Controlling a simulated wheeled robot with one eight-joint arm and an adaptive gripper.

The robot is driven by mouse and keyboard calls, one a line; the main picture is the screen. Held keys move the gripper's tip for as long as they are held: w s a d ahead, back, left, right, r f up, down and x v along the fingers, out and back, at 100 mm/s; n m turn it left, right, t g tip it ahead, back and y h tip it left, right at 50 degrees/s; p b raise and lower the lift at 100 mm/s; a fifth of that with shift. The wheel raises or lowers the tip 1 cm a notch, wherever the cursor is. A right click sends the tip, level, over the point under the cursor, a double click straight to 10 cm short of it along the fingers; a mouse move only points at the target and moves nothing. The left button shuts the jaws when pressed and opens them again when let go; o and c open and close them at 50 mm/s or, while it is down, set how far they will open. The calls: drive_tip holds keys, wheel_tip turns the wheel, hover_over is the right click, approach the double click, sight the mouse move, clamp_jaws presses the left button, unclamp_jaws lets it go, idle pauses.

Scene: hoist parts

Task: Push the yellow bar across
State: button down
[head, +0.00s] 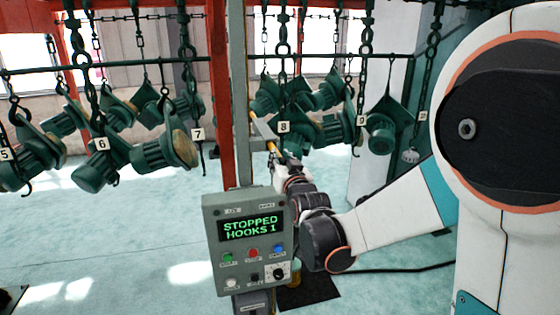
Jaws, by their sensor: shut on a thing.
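The yellow bar (272,147) shows as a short yellow piece just beyond my gripper, beside a pale grey bar (263,128) near the red and grey post. My gripper (277,156) is at the end of my arm, behind and above the control box, and is shut on the yellow bar. The fingers are small in the picture and partly hide the bar, so its full length and the exact grip cannot be made out.
A grey control box (247,246) reads "STOPPED HOOKS 1". A red post (221,90) stands behind it. Green motor parts (161,150) hang on chains and hooks at both sides, with numbered tags. The pale floor (110,250) is clear at lower left.

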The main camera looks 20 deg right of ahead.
drive_tip(key=w+b, duration=0.1)
drive_tip(key=w, duration=0.3)
drive_tip(key=shift+w+b, duration=0.1)
drive_tip(key=shift+b, duration=0.2)
drive_tip(key=c, duration=1.3)
unclamp_jaws()
drive_tip(key=shift+s, duration=0.2)
drive_tip(key=s, duration=1.2)
